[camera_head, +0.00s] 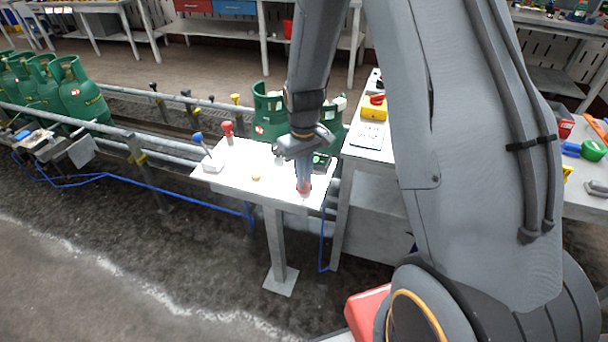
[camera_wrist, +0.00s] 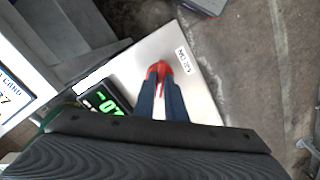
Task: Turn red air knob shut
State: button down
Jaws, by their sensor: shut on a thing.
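The red air knob (camera_head: 305,188) sits near the front right corner of a white panel on a post. My gripper (camera_head: 303,182) points down over it, and the two fingers are shut on the knob. In the wrist view, the red knob (camera_wrist: 161,68) shows at and between the tips of my gripper (camera_wrist: 160,82). A small white label with dark lettering (camera_wrist: 184,62) is beside it. Most of the knob is hidden by the fingers, so its turn angle is hard to tell.
The white panel (camera_head: 240,163) also carries a blue-topped lever (camera_head: 198,137), another red knob (camera_head: 227,129), a yellow button (camera_head: 256,178) and a green-lit display (camera_wrist: 108,103). Green gas cylinders (camera_head: 78,90) stand on the conveyor at left. A bench with a yellow-and-red button (camera_head: 375,107) stands right.

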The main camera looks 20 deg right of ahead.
jog(key=m+p, duration=0.1)
jog(key=m, duration=0.4)
jog(key=shift+m, duration=2.5)
jog(key=c, duration=1.8)
grip_release()
jog(key=shift+r+b, duration=0.6)
jog(key=shift+r, duration=3.35)
